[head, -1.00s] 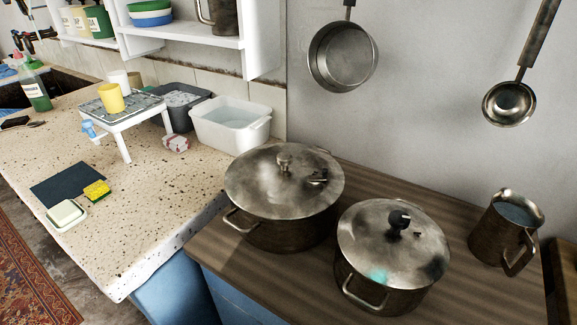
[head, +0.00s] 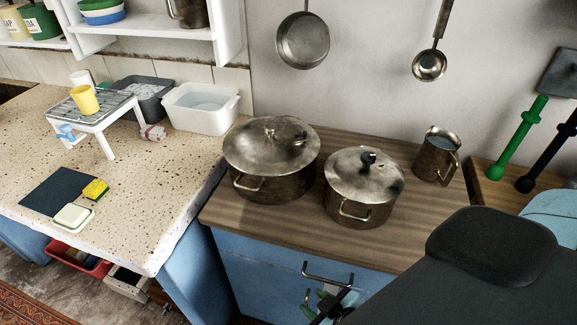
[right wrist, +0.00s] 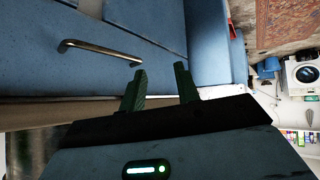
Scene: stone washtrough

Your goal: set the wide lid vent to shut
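The wide metal lid (head: 255,150) sits on the larger pot (head: 275,187), at the left of the wooden top. It has a knob (head: 270,132) in the middle and a small dark vent fitting (head: 298,139) to the right of it. The vent's setting is too small to tell. My right gripper (head: 322,303) is low in front of the blue cabinet, below and apart from the pots. In the right wrist view its two green fingers (right wrist: 160,70) stand apart with nothing between them. My left gripper is not in view.
A smaller lidded pot (head: 360,205) with a dark knob stands right of the wide one. A metal jug (head: 437,155) stands behind right. A pan (head: 303,40) and ladle (head: 430,65) hang above. A cabinet handle (head: 327,276) is by my right gripper.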

